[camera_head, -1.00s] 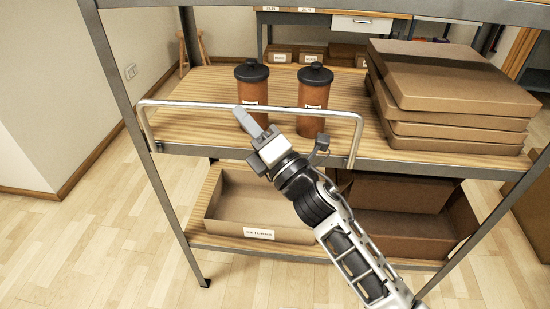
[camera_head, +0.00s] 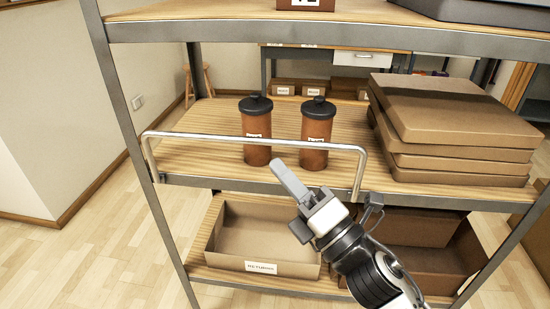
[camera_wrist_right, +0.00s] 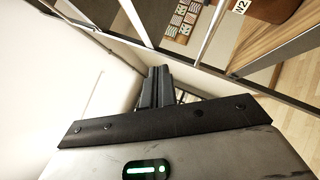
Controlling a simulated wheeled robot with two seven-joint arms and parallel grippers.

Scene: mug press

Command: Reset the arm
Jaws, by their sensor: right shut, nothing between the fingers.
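My right gripper (camera_head: 281,170) is in front of the shelf, just below the metal rail on the middle board. Its fingers are shut with nothing between them and point up and to the left. In the right wrist view the dark closed fingers (camera_wrist_right: 157,85) show past the wrist housing, with shelf bars beyond. My right arm comes in from the lower right in the head view. My left gripper does not show.
A metal rail (camera_head: 225,137) runs along the front of the middle shelf board (camera_head: 200,120). Two brown mugs with black lids, one left (camera_head: 256,125) and one right (camera_head: 316,135), stand behind it. Flat cardboard boxes (camera_head: 455,110) are stacked right. An open carton (camera_head: 225,255) sits below.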

